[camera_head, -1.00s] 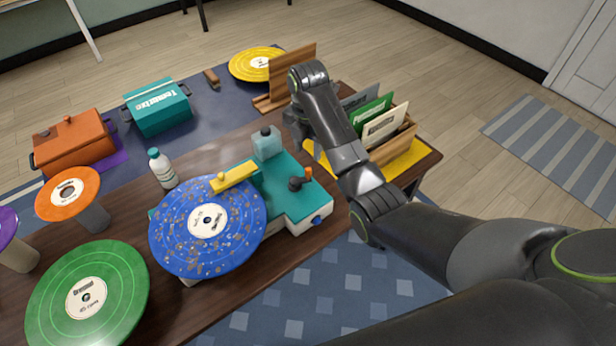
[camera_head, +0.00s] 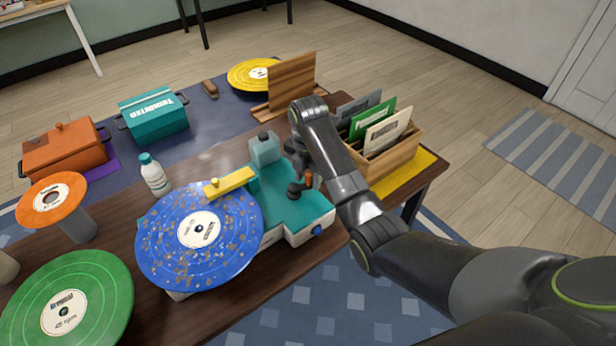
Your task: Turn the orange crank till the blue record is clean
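The blue record (camera_head: 165,237) with a white label lies on the teal and white cleaning machine (camera_head: 290,209). Brown and grey specks cover much of its surface. A yellow arm (camera_head: 230,183) reaches over its far edge. The orange crank (camera_head: 308,180) stands at the machine's right end, beside a dark knob. My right gripper (camera_head: 301,170) hangs down right at the crank, partly hiding it. Its fingers are small, dark and partly covered by my arm, so I cannot tell whether they are open or touch the crank. My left gripper is out of view.
A white bottle (camera_head: 154,174) stands behind the record. Green (camera_head: 95,292) and orange (camera_head: 50,200) records sit to the left. A wooden crate (camera_head: 398,160) of sleeves stands right of my arm. Orange (camera_head: 62,150) and teal (camera_head: 153,116) boxes are at the back.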

